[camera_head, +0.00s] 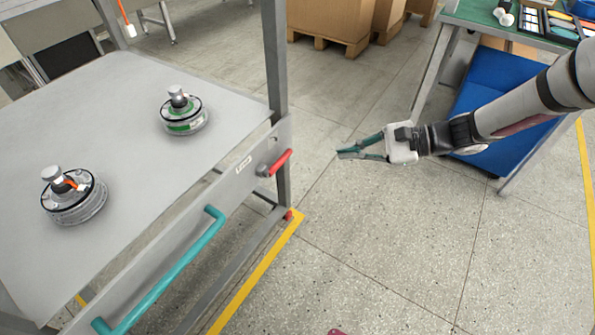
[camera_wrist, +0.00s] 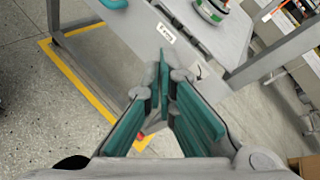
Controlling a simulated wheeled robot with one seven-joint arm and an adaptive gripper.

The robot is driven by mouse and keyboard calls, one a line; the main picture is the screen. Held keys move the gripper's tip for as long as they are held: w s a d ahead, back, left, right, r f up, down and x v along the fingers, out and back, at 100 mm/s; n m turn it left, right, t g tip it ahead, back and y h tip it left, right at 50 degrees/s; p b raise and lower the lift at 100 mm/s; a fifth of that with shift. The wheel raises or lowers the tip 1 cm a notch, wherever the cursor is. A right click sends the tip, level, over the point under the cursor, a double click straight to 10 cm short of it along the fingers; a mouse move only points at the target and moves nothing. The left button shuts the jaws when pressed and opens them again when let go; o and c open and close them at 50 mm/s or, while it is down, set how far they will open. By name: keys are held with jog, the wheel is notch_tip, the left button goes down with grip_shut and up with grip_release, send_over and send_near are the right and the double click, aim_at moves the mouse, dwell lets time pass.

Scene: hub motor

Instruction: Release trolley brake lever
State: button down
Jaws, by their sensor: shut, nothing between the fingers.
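The trolley (camera_head: 110,80) stands at the left, with a grey side rail. The red brake lever (camera_head: 279,162) sticks out from the rail near the trolley's corner post, beside a small label. My gripper (camera_head: 340,153) has teal fingers and hangs in free air to the right of the lever, apart from it, pointing toward the trolley. The fingers are shut and empty. In the wrist view my gripper (camera_wrist: 164,62) points at the trolley's rail; the lever cannot be made out there and may be hidden behind the fingers.
A teal push handle (camera_head: 165,275) runs along the trolley's front side. Two hub motors (camera_head: 184,115) (camera_head: 74,198) rest on the trolley top. A green-topped bench (camera_head: 480,15) with a blue bin stands right. Yellow floor tape (camera_head: 255,272) runs below the trolley. The floor between is clear.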

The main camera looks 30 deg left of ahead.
aim_at(276, 162)
jog(key=w+a+f+m+t+y+b, duration=0.2)
jog(key=f+m, duration=0.1)
jog(key=f, duration=0.6)
jog(key=w+a+f+m+t+y+b, duration=0.1)
jog(key=w+a+f+m+t+b, duration=0.1)
jog(key=f, duration=0.7)
jog(key=w+a+f+m+t+y+b, duration=0.2)
jog(key=f+m, duration=0.4)
jog(key=f, duration=0.3)
jog(key=shift+a+f+y+b, duration=0.2)
jog(key=shift+a+y+b, duration=0.1)
jog(key=shift+a+b, duration=0.75)
jog(key=shift+d, duration=0.15)
jog(key=a+r+b, duration=0.4)
jog(key=a+b, duration=0.1)
jog(key=a, duration=0.5)
jog(key=shift+w+a+r, duration=0.2)
jog(key=shift+w+a, duration=0.15)
jog(key=shift+w, duration=0.1)
jog(key=shift+r, duration=0.1)
